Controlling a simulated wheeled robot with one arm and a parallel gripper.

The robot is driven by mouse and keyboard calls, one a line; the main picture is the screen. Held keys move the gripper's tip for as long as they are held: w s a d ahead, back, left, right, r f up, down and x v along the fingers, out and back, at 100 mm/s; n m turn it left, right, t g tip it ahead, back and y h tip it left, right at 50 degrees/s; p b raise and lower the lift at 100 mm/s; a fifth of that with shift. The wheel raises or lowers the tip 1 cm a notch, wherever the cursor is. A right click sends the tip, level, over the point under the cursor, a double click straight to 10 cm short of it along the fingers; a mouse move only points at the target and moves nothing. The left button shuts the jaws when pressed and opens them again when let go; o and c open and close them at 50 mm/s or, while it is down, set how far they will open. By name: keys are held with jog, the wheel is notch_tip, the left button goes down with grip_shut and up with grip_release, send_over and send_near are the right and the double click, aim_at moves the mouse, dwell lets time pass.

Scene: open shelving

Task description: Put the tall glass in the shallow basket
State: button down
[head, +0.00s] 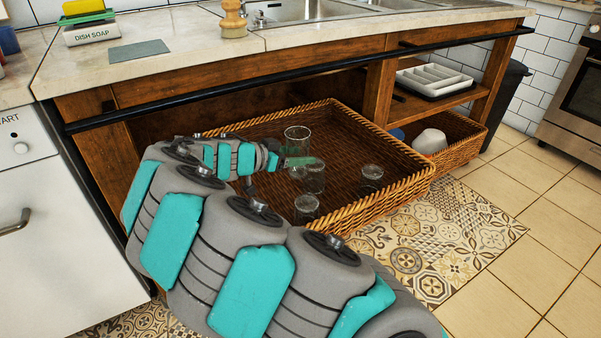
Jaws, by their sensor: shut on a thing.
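The tall glass (297,137) is clear and roughly upright, over the large shallow wicker basket (412,192) below the counter. My gripper (299,163) is at the glass's lower part and is shut on it. The gripper reaches in from the left over the basket. The lower end of the tall glass is partly hidden by the gripper and by a shorter glass in front, so I cannot tell whether it touches the basket floor.
Shorter clear glasses stand in the basket: one (314,181) close to my gripper, one (306,207) near the front rim, one (371,176) to the right. A smaller basket (462,153) with a white bowl (431,141) is further right. A black rail (300,69) runs above.

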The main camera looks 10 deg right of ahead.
aim_at(311, 182)
jog(key=shift+w+d, duration=0.15)
jog(key=shift+d, duration=0.2)
notch_tip(311, 182, down, 5)
jog(key=shift+d+f, duration=0.1)
jog(key=shift+d, duration=0.05)
jog(key=shift+f, duration=2.2)
jog(key=shift+f, duration=0.15)
jog(key=shift+c, duration=0.5)
grip_release()
jog(key=shift+r+p, duration=0.25)
jog(key=shift+p, duration=0.05)
jog(key=b+v, duration=0.1)
jog(key=v, duration=1.1)
jog(key=shift+w, duration=0.1)
